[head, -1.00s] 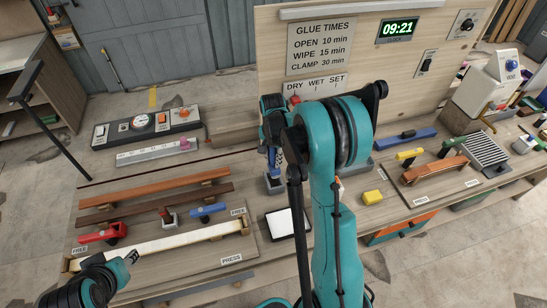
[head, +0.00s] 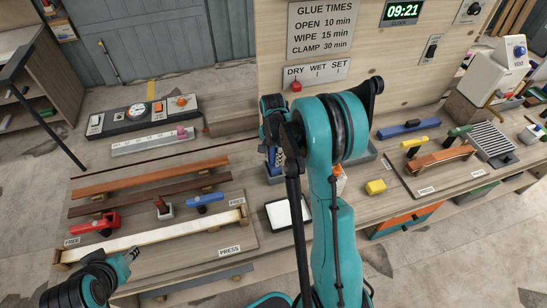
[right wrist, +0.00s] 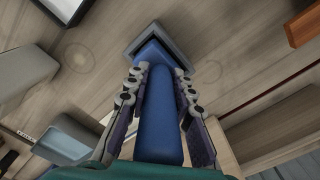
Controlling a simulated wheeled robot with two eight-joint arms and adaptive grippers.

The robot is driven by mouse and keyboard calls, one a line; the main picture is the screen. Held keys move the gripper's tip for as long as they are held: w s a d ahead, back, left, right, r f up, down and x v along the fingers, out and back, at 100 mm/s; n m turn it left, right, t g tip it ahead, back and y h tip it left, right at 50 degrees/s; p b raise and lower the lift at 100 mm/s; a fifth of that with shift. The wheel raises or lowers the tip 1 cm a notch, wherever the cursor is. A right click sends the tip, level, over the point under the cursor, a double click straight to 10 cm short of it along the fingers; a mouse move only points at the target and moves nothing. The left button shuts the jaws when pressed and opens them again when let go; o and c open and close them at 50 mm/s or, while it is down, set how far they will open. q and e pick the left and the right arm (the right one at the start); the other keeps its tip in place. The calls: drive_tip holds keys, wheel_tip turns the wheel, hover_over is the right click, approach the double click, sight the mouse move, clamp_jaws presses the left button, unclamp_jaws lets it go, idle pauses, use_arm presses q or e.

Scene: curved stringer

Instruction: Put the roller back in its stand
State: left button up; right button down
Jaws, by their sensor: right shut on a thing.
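The roller (right wrist: 160,120) shows a blue cylindrical handle in the right wrist view. My right gripper (right wrist: 163,100) is shut on it, with one finger on each side. The handle's far end meets the square grey stand (right wrist: 184,60); its tip is hidden, and I cannot tell how deep it sits. In the head view my right gripper (head: 273,140) is above the bench, partly behind my arm, with the stand (head: 271,178) just below it. My left gripper (head: 132,255) is at the lower left, apart from the roller; its jaws are unclear.
Wooden strips and a red clamp (head: 95,224) fill the left board. A panel with signs (head: 320,38) stands behind.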

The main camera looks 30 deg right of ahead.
drive_tip(key=shift+f+b, duration=0.95)
drive_tip(key=shift+f, duration=0.2)
idle(0.4)
drive_tip(key=c, duration=0.7)
unclamp_jaws()
drive_tip(key=shift+r, duration=0.15)
wheel_tip(320, 180, up, 9)
drive_tip(key=p, duration=0.5)
drive_tip(key=shift+p, duration=0.4)
